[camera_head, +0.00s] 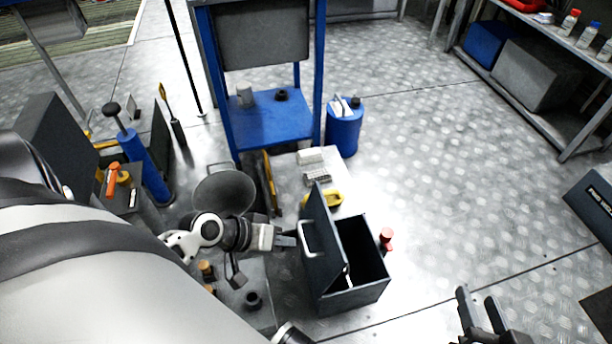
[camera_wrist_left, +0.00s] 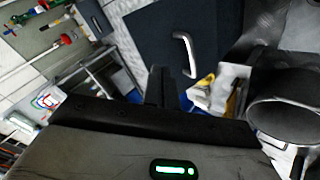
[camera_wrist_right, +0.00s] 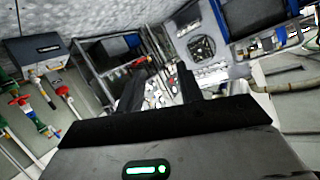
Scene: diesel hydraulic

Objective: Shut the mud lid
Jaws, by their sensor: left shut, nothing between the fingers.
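A dark grey box (camera_head: 352,298) stands on the floor plate with its top open and a black interior. Its lid (camera_head: 318,213) stands up steeply along the box's left side, with a pale handle (camera_head: 306,238) on its outer face. The lid (camera_wrist_left: 160,30) and handle (camera_wrist_left: 188,55) also show in the left wrist view. My left gripper (camera_head: 290,241) is shut and empty, just left of the lid near the handle; I cannot tell whether it touches. My right gripper (camera_head: 482,312) is open and empty, low and right of the box. It also shows open in the right wrist view (camera_wrist_right: 158,90).
A grey funnel (camera_head: 224,190) stands left of the lid, and a red-capped item (camera_head: 386,238) sits right of the box. A blue cart (camera_head: 270,122) and blue canister (camera_head: 343,130) stand behind.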

